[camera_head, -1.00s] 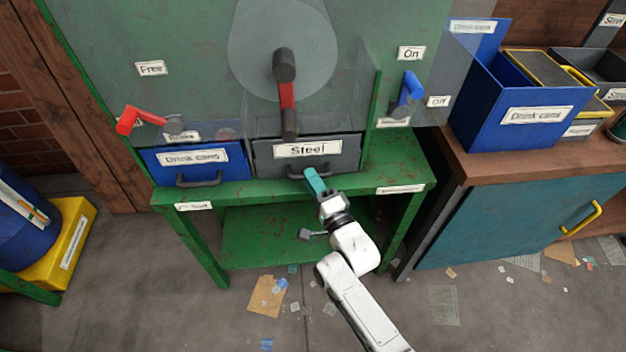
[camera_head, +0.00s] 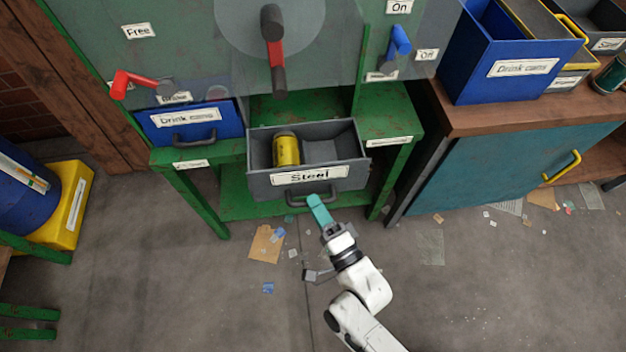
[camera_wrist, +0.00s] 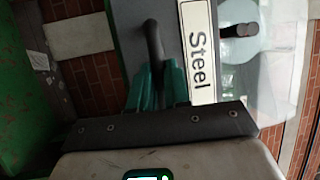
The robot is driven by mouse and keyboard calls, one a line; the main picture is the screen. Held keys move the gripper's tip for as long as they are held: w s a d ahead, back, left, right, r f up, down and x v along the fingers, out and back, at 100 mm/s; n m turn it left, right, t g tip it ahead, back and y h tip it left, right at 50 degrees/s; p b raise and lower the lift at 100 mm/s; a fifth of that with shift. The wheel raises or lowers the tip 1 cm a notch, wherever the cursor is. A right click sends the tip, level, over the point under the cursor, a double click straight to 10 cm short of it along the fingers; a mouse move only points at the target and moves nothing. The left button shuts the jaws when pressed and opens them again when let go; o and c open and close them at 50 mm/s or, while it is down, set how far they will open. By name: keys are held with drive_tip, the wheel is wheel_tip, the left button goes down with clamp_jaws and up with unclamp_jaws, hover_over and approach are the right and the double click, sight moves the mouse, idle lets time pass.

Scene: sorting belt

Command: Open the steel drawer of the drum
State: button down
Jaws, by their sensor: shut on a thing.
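The grey steel drawer (camera_head: 262,182) with its "Steel" label stands pulled out from the green drum frame in the head view. A yellow can (camera_head: 286,150) stands inside it on the left. My gripper (camera_head: 318,203), with teal fingers, is shut on the drawer's dark handle (camera_head: 296,201), at the handle's right part. In the wrist view the handle (camera_wrist: 154,50) runs down to the teal fingers (camera_wrist: 160,88), beside the "Steel" label. The fingertips' exact contact is partly hidden.
The blue "Drink cans" drawer (camera_head: 220,122) to the left is shut. A red lever (camera_head: 132,82) and a blue lever (camera_head: 400,42) are on the drum's front. A teal cabinet (camera_head: 490,160) stands at right. The floor in front is open, with scraps of litter.

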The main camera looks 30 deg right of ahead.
drive_tip(key=shift+s+a, duration=0.2)
drive_tip(key=shift+s, duration=0.5)
drive_tip(key=shift+s+a, duration=0.2)
drive_tip(key=shift+s, duration=0.5)
drive_tip(key=c, duration=1.1)
unclamp_jaws()
drive_tip(key=a+b+v, duration=0.1)
drive_tip(key=v, duration=0.9)
drive_tip(key=shift+s+d, duration=0.4)
drive_tip(key=shift+d, duration=0.1)
